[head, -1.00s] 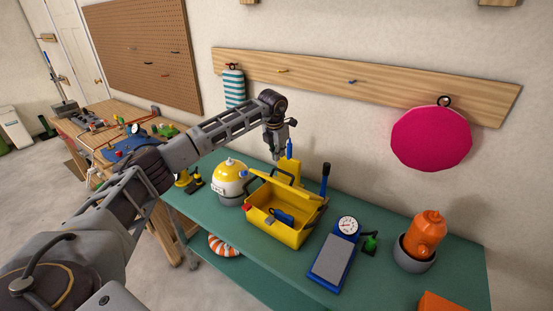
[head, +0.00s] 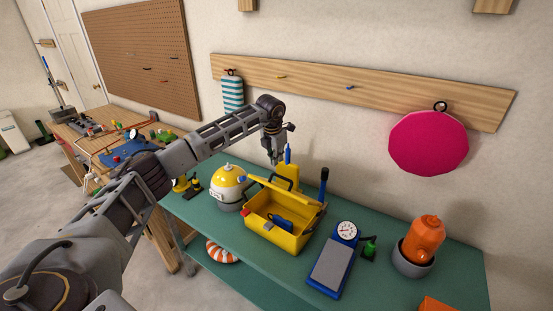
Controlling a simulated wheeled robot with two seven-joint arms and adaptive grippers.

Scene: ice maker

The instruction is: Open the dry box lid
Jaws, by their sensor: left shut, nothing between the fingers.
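The yellow dry box (head: 291,240) stands on the green table, and its lid (head: 290,190) is raised and leans back, so the inside shows. A dark blue item (head: 283,222) lies in the box. My left gripper (head: 275,161) is shut and empty, above and behind the box near the raised lid. From this view I cannot tell whether it touches the lid. My right gripper is not in view.
A yellow and white domed thing (head: 229,184) stands left of the box. A blue scale (head: 334,261), an orange hydrant-like object (head: 424,236) in a grey bowl and a dark-handled tool (head: 323,184) stand to the right. The wall (head: 330,135) is close behind.

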